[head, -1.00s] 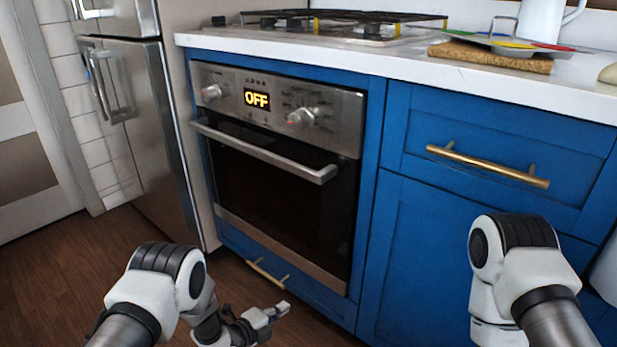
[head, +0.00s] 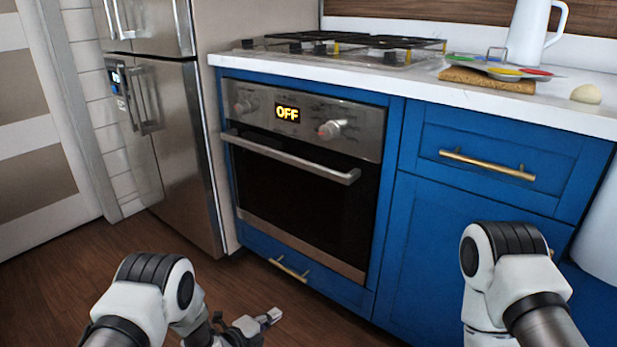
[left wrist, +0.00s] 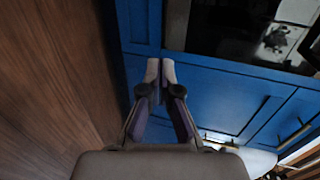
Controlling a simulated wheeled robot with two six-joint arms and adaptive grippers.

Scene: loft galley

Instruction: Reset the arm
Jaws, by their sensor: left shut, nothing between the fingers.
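My left arm (head: 150,295) comes in at the lower left of the head view. Its gripper (head: 268,318) is low over the wood floor, in front of the drawer under the oven. In the left wrist view the two fingers (left wrist: 161,72) are together, shut with nothing between them, and they point toward the blue cabinet front. My right arm (head: 510,280) shows at the lower right of the head view, in front of the blue cabinet. The right gripper is outside the view.
The oven (head: 300,170) is closed and its display reads OFF. A steel fridge (head: 165,130) stands to its left. A cooktop (head: 335,50), a sponge-like board (head: 487,80) and a white pitcher (head: 530,35) are on the white counter. The wood floor (head: 60,270) at left is clear.

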